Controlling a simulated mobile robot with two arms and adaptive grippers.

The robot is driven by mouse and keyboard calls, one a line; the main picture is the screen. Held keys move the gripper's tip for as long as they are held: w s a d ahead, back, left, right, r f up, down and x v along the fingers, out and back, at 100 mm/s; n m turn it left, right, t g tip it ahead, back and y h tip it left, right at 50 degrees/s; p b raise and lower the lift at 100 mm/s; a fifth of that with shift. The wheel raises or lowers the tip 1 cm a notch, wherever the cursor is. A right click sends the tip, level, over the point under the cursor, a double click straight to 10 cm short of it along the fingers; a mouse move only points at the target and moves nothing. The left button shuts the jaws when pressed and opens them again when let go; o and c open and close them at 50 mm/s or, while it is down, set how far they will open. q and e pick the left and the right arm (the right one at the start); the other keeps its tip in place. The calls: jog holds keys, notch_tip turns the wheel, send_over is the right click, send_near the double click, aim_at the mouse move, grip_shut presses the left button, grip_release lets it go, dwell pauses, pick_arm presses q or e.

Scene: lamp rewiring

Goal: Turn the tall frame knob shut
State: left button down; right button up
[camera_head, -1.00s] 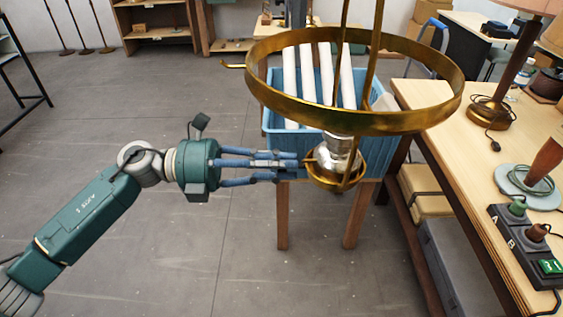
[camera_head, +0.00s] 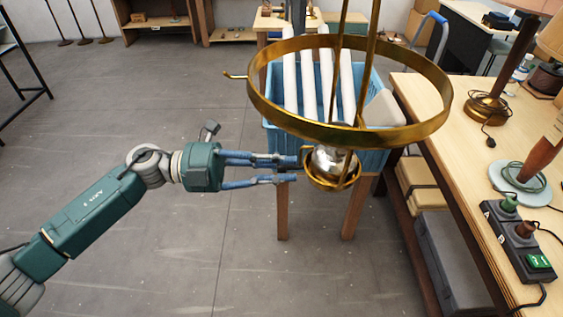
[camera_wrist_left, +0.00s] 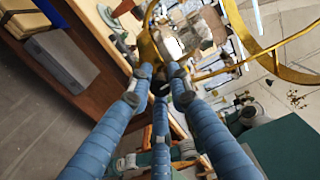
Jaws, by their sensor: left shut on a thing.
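The tall brass frame has a wide ring (camera_head: 262,108), upright rods and a small brass cup (camera_head: 333,184) low down. A shiny silver rounded part (camera_head: 326,161) sits in the cup. My left gripper (camera_head: 298,168) reaches in from the left, its blue fingers shut at the cup's left side. The knob there is mostly hidden by the fingertips. In the left wrist view the fingertips (camera_wrist_left: 161,78) close together in front of the brass cup, and the knob cannot be made out clearly. My right gripper is not in view.
A blue crate (camera_head: 272,140) with white tubes stands on a wooden stand behind the frame. A workbench (camera_head: 462,150) on the right holds lamps and a switch box (camera_head: 520,245). The floor at left is clear.

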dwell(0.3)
pick_arm(q)
jog(key=c, duration=1.6)
grip_release()
jog(key=a, duration=1.2)
jog(key=shift+f, duration=0.1)
